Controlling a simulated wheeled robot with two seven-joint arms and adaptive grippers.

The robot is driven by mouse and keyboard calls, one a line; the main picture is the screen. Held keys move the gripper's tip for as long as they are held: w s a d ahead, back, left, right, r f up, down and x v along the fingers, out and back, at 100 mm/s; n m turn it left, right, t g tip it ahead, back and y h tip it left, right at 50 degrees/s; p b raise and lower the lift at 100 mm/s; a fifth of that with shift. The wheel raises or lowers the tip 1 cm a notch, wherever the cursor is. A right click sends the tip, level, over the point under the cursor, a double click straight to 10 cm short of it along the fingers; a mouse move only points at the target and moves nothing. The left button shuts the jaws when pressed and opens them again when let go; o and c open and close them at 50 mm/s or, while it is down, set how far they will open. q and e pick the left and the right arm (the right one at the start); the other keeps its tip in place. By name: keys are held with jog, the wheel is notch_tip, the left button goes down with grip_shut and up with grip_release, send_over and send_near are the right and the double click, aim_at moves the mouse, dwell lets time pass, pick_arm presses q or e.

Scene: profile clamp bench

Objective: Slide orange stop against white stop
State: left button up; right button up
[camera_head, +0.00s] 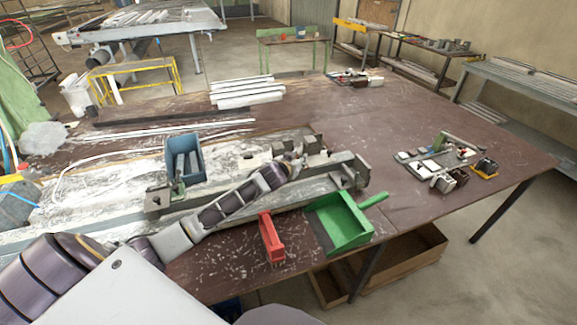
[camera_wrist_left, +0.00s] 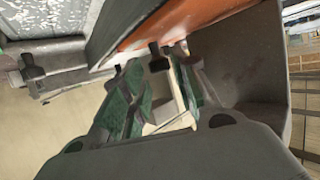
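My left arm comes in from the lower left in the head view and reaches over the clamp bench (camera_head: 160,203). Its gripper (camera_head: 292,163) is at the far right part of the rail, small and hard to make out. In the left wrist view the two green-padded fingers (camera_wrist_left: 155,88) stand apart, with a pale strip seen between them. An orange surface (camera_wrist_left: 190,20), likely the orange stop, lies just beyond the fingertips; contact cannot be told. In the head view I cannot make out the orange stop. I cannot identify the white stop in either view. My right gripper is not in view.
A blue bin (camera_head: 183,158) stands on the bench left of the gripper. A red brush (camera_head: 270,240) and a green dustpan (camera_head: 341,222) lie at the table's front edge. White profiles (camera_head: 247,92) lie behind. Small parts (camera_head: 437,162) lie at the right; the table (camera_head: 365,125) between is clear.

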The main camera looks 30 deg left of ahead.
pick_arm(q)
jog(key=v, duration=1)
dwell(0.3)
dwell(0.4)
